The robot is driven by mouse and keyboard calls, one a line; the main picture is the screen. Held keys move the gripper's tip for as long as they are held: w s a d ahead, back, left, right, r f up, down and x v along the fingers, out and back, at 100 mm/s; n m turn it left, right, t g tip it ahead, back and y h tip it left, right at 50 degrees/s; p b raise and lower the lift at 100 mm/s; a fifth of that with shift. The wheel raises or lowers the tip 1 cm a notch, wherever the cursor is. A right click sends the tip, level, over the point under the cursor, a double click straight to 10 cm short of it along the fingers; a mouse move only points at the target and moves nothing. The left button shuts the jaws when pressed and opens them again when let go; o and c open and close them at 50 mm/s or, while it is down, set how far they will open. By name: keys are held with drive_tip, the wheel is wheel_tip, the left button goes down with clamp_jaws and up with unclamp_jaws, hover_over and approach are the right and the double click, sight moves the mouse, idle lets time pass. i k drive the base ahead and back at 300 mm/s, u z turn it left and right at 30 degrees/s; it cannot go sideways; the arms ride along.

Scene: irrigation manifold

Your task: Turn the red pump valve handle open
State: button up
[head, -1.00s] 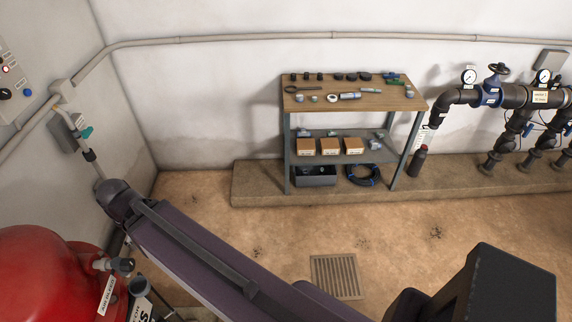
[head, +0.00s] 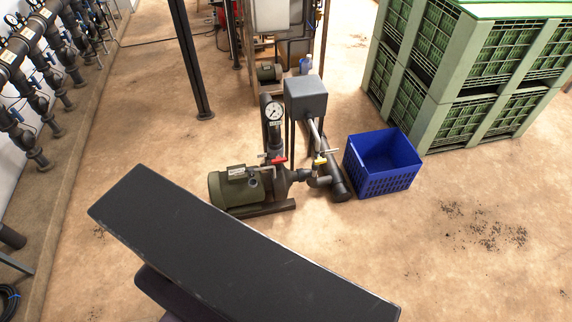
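The red valve handle (head: 280,160) shows in the head view on the pipework of a green pump (head: 236,188), just below a round white pressure gauge (head: 274,111). A yellow handle (head: 320,161) sits a little to its right on the same pipework. A grey box (head: 306,98) stands behind the pump. My gripper is not in this view, so I cannot see whether it is open or shut. A dark part of my own body crosses the foreground below the pump.
A blue crate (head: 382,163) stands right of the pump. Stacked green crates (head: 465,85) fill the upper right. A dark post (head: 193,60) rises behind the pump. A pipe manifold (head: 38,70) lines the left wall. The floor at right front is clear.

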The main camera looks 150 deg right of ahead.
sight(278, 160)
drive_tip(key=u, duration=0.95)
drive_tip(key=k, duration=0.15)
drive_tip(key=z, duration=3.9)
drive_tip(key=k, duration=0.25)
drive_tip(key=z, duration=2.25)
